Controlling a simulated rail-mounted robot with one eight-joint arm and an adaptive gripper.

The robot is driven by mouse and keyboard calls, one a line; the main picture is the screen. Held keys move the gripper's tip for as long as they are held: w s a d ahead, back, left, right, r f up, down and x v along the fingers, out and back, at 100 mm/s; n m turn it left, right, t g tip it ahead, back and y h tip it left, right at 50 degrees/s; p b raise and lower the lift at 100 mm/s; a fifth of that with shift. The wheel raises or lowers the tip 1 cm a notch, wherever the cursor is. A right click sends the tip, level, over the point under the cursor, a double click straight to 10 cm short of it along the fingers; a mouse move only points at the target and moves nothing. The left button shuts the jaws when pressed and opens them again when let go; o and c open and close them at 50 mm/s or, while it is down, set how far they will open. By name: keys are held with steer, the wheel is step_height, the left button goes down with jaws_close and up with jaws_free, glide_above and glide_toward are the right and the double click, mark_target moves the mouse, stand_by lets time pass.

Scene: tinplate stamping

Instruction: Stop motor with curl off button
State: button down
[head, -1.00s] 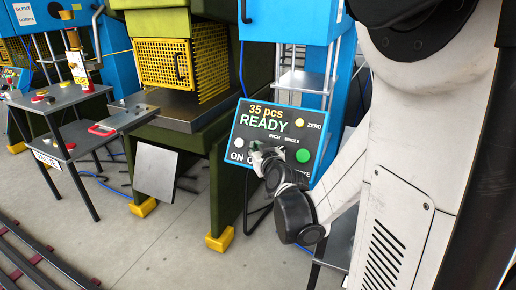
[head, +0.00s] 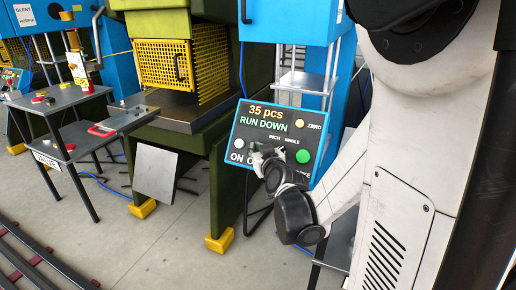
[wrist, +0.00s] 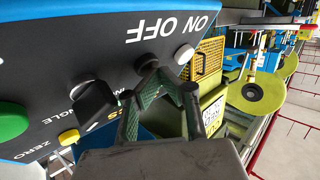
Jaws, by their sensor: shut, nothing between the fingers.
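The blue-edged control panel (head: 234,128) has a black face and reads "35 pcs RUN DOWN" in the head view. My gripper (head: 258,150) is in front of it and hides most of the OFF label and the button there. In the wrist view the panel (wrist: 60,45) appears upside down. How far the button is pressed I cannot tell. The white ON button (wrist: 184,54) is just beside the fingertips.
A black selector knob (wrist: 93,100), a yellow ZERO button (wrist: 68,137) and a green button (wrist: 10,120) are also on the panel. A green press with a yellow guard (head: 165,65) stands left of it. A grey table (head: 70,100) is further left.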

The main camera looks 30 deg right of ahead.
steer(key=shift+s+a+r, duration=0.3)
steer(key=shift+a+r, duration=0.1)
steer(key=shift+a, duration=0.1)
steer(key=shift+p, duration=0.3)
steer(key=s+a+r+p, duration=0.2)
steer(key=a+r, duration=0.1)
steer(key=shift+s+a, duration=0.15)
steer(key=shift+a, duration=0.05)
stand_by(0.6)
steer(key=s+a+n+g+y, duration=0.15)
steer(key=s+a+g, duration=0.25)
steer(key=s+a, duration=0.55)
steer(key=s+a+n+g+y, duration=0.1)
steer(key=s+a+g+y, duration=0.35)
steer(key=s, duration=0.75)
step_height(320, 180, up, 12)
steer(key=a+h+p, duration=0.1)
steer(key=p, duration=1.2)
steer(key=shift+w+a+f+h, duration=0.2)
steer(key=shift+w+a+h, duration=0.1)
steer(key=shift+w, duration=0.15)
